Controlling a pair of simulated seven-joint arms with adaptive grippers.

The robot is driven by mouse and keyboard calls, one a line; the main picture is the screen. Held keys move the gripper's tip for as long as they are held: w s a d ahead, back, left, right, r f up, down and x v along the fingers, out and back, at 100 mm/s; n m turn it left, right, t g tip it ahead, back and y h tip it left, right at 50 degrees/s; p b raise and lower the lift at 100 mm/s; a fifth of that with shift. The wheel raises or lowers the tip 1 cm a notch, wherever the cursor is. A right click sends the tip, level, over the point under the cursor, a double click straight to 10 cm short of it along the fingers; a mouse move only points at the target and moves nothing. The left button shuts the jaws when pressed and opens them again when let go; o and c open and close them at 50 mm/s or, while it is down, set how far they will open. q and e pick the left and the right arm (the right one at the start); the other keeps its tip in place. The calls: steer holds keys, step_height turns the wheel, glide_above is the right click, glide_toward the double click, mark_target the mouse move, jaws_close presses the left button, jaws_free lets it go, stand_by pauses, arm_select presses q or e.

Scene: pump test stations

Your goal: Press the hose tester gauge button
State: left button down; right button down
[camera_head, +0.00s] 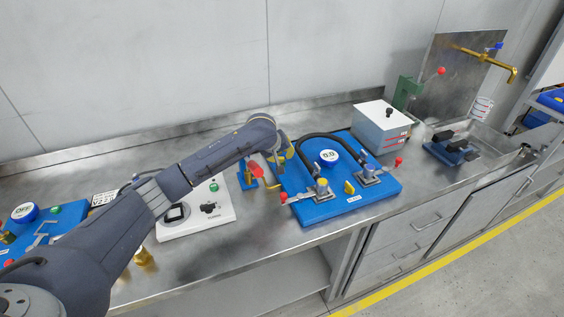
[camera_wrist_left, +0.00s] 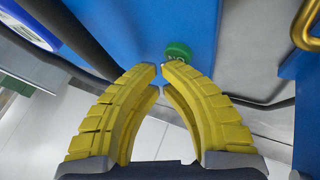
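The hose tester is a blue board (camera_head: 300,205) on the metal bench, with a round blue-rimmed gauge (camera_head: 328,156) reading about 0.0 and a black hose looped around it. In the left wrist view, a green button (camera_wrist_left: 178,52) marked ON sits on the blue board (camera_wrist_left: 125,30), just beyond the fingertips. The gauge (camera_wrist_left: 28,25) is partly in that view at upper left. My left gripper (camera_head: 288,150) is over the left back part of the board; its yellow fingertips (camera_wrist_left: 161,69) are together and hold nothing. I cannot tell whether they touch the button. My right gripper is out of view.
A red-handled valve on a blue stand (camera_head: 248,176) is close left of the board. A white instrument box (camera_head: 215,213) lies further left. A grey box (camera_head: 381,126) is at the right back.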

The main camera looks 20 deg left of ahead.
arm_select(q)
steer(key=shift+r, duration=3.35)
